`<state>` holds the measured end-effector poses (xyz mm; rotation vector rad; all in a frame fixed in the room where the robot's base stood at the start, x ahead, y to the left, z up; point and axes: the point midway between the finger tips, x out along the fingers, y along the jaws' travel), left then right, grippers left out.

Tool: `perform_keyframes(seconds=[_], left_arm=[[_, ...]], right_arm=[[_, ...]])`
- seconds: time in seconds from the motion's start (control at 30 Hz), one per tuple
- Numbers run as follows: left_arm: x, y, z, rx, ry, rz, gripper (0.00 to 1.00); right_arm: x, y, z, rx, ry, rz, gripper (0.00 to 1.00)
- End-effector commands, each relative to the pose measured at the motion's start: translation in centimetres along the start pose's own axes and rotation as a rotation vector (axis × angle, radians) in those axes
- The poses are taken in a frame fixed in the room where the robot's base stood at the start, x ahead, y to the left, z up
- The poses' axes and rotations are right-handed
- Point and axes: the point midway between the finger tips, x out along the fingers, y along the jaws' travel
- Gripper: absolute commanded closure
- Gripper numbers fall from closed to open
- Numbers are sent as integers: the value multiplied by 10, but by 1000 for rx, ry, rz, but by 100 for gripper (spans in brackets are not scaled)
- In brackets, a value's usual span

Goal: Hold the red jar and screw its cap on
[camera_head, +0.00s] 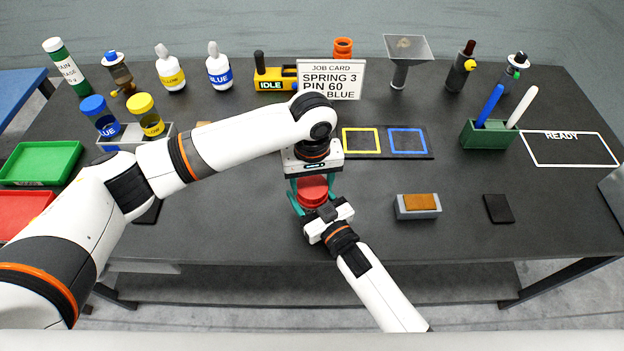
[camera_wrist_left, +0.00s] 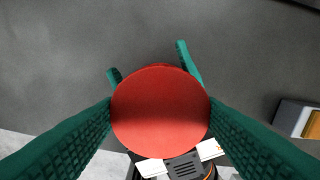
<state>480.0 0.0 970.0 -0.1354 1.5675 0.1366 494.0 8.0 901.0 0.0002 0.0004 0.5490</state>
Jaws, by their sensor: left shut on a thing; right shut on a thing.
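The red cap (camera_head: 313,183) is between the fingers of my left gripper (camera_head: 312,187), which reaches down from above. In the left wrist view the cap's round red top (camera_wrist_left: 160,110) faces the camera, with a green finger at each side. My right gripper (camera_head: 318,203) comes from the front, shut on the red jar (camera_head: 314,199) just below the cap. The jar's body is mostly hidden by cap and fingers. The right gripper's fingertips (camera_wrist_left: 152,70) show beyond the cap. I cannot tell how tightly cap and jar are joined.
Behind stand the job card (camera_head: 331,80) and a mat with yellow and blue squares (camera_head: 386,155). To the right are a grey block with a brown top (camera_head: 418,206), a dark pad (camera_head: 498,209) and a green pen holder (camera_head: 487,135). Green (camera_head: 41,181) and red (camera_head: 20,233) trays lie left.

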Motion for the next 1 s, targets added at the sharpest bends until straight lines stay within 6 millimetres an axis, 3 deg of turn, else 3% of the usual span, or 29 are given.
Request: perform_keyframes(seconds=[1.0], left_arm=[[1,0,0,2468,-3,3,67]], right_arm=[[0,1,0,0,-1,1,100]])
